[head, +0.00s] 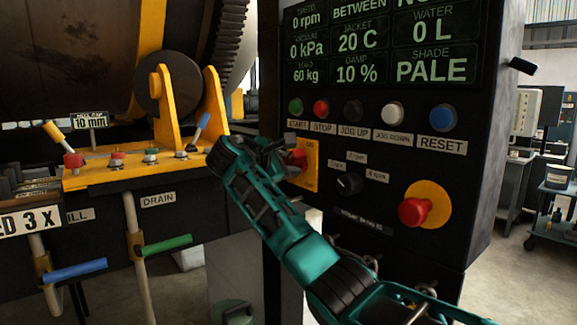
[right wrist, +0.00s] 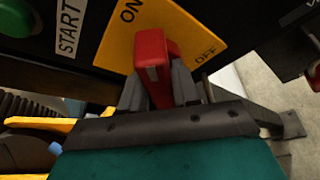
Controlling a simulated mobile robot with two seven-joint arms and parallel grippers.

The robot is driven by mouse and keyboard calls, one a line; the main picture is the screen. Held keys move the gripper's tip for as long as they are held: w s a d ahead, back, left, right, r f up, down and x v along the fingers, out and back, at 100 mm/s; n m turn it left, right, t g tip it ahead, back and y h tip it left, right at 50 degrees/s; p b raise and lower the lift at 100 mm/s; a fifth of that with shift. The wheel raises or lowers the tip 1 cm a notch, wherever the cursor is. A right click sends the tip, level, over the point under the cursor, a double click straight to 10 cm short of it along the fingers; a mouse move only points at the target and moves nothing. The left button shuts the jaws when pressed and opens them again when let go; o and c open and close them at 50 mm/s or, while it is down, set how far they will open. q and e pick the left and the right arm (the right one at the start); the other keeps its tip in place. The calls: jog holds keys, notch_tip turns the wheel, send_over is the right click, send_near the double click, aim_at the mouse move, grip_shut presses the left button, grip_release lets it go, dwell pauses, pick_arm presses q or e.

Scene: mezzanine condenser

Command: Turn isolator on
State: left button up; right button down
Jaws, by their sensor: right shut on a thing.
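The isolator is a yellow plate (head: 311,170) with a red handle (head: 297,158) on the black control panel, below the start and stop buttons. In the right wrist view the plate (right wrist: 124,35) carries the words ON at upper left and OFF at right. The red handle (right wrist: 152,62) stands out from it between the fingers. My right gripper (head: 283,156) reaches in from the lower right and is shut on the handle, hiding part of it in the head view. My left gripper is not in view.
A row of buttons with a blue reset button (head: 443,117) sits above. A black selector knob (head: 348,185) and a red emergency button (head: 413,211) on a yellow disc are to the right. A yellow valve bench (head: 115,180) with levers stands left.

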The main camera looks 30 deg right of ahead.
jog(key=c, duration=0.9)
grip_release()
jog(key=shift+a, duration=0.1)
jog(key=b+v, duration=0.1)
jog(key=v, duration=1.1)
jog(key=shift+s+a+r, duration=0.1)
jog(key=shift+a, duration=0.25)
